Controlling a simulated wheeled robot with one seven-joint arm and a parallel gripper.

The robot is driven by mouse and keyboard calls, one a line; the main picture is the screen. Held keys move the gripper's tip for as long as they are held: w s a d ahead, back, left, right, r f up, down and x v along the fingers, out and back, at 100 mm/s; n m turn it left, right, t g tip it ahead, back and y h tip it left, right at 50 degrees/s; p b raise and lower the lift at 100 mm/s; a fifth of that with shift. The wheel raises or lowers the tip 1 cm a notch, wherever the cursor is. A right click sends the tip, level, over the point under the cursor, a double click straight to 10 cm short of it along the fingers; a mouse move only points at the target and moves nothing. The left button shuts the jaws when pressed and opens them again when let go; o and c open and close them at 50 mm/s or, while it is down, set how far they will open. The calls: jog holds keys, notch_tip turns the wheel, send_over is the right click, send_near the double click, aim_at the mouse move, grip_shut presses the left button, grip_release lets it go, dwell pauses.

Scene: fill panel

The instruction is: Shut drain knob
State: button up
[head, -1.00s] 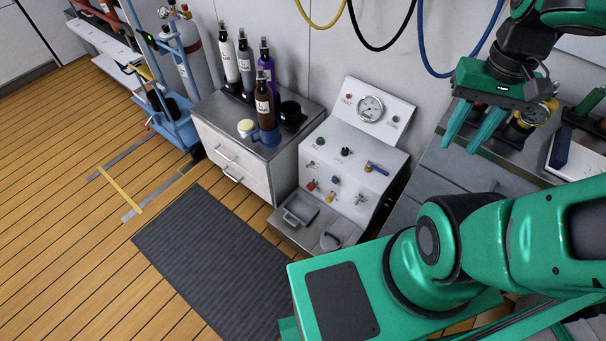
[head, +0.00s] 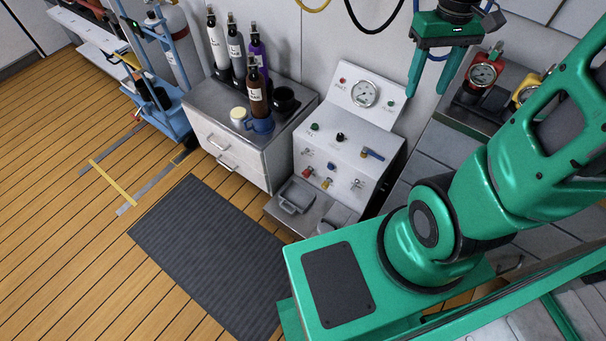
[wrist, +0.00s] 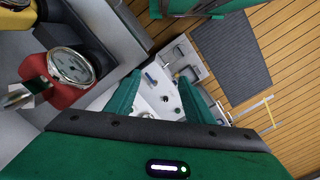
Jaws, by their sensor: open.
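The white fill panel (head: 335,152) stands left of my arm in the head view. Its sloped face carries a green knob (head: 314,127), a black knob (head: 340,137), a blue-handled lever (head: 372,153), a red knob (head: 308,172) and a yellow knob (head: 327,184). The labels are too small to read, so I cannot tell which is the drain knob. My gripper (head: 427,95) is open and empty, fingers pointing down, above and right of the panel. In the wrist view the panel (wrist: 158,98) shows small between the open fingers (wrist: 158,76), apart from them.
A grey cabinet (head: 222,108) with several bottles stands left of the panel. A tray (head: 296,196) juts out at its foot. Red (head: 484,75) and yellow gauge units sit on the right counter. A dark mat (head: 205,250) lies on clear floor.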

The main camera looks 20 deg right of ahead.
jog(key=w+a+f+n, duration=0.1)
jog(key=w+f+n, duration=0.3)
jog(key=w, duration=0.5)
jog(key=n+h, duration=0.4)
jog(key=n, duration=1.2)
send_over(304, 173)
jog(key=w+d, duration=0.2)
jog(key=w, duration=0.1)
notch_tip(304, 173, down, 36)
jog(key=s+a+f+n+t+h, duration=0.15)
jog(key=a+f+n, duration=0.25)
jog(key=f, duration=0.6)
jog(key=s+a+f+n+g, duration=0.1)
jog(key=s+a+f+n, duration=0.2)
jog(key=f, duration=0.7)
jog(key=shift+n+t, duration=0.25)
jog(key=shift+n, duration=0.45)
jog(key=x, duration=0.3)
jog(key=w+x, duration=0.1)
jog(key=x, duration=0.6)
jog(key=shift+w+f, duration=0.15)
jog(key=shift+f, duration=0.15)
